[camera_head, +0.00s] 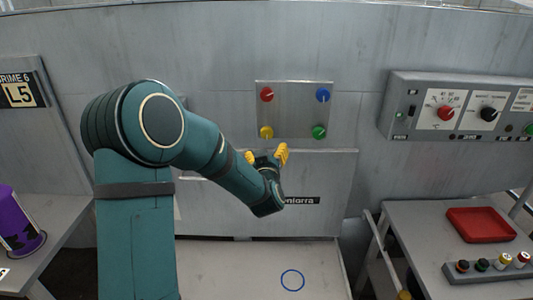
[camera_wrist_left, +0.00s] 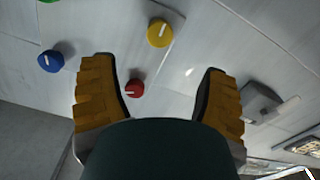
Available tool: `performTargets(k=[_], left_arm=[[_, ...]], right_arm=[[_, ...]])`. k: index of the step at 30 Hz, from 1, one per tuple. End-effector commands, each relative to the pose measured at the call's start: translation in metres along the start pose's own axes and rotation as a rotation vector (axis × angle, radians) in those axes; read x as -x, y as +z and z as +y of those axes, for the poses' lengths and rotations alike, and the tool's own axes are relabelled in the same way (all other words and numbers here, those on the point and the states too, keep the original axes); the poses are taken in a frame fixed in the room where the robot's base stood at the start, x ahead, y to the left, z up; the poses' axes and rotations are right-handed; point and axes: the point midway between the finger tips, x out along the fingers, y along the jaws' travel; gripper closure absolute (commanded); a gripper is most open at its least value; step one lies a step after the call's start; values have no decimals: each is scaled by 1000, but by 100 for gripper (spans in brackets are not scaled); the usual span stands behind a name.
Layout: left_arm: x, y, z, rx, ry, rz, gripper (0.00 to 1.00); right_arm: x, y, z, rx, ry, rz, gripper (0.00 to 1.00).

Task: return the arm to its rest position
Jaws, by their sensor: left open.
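My left arm rises from the lower left and bends across the middle in the head view. My left gripper (camera_head: 267,156) has yellow fingertips and is just below the square knob panel on the grey wall. Its fingers also show in the left wrist view (camera_wrist_left: 159,66); they are spread wide with nothing held between them. The panel carries a red knob (camera_head: 267,94), a blue knob (camera_head: 323,95), a yellow knob (camera_head: 266,132) and a green knob (camera_head: 319,132). The fingers look apart from the knobs. My right gripper is not in view.
A control box (camera_head: 460,105) juts from the wall at right. Below it, a table holds a red tray (camera_head: 480,224) and a rack (camera_head: 490,268) of small cylinders. A purple cylinder (camera_head: 16,222) stands on the left table.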

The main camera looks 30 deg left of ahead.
Motion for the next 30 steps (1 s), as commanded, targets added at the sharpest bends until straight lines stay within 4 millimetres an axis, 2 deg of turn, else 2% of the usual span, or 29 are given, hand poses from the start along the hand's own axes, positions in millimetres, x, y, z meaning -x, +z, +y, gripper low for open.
performTargets(k=[14, 17, 20, 23, 26, 30], left_arm=[[0, 0, 0, 0, 0, 0, 25], [2, 8, 2, -3, 10, -22, 25], [8, 34, 8, -11, 39, -96, 25], [23, 78, 18, -25, 87, -222, 25], [46, 127, 27, -42, 140, -374, 25], [88, 191, 34, -66, 207, -590, 25]], right_arm=[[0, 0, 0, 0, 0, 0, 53], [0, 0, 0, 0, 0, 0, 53], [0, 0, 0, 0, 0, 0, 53], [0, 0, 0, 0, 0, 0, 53], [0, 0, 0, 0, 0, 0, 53], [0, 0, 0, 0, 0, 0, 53]])
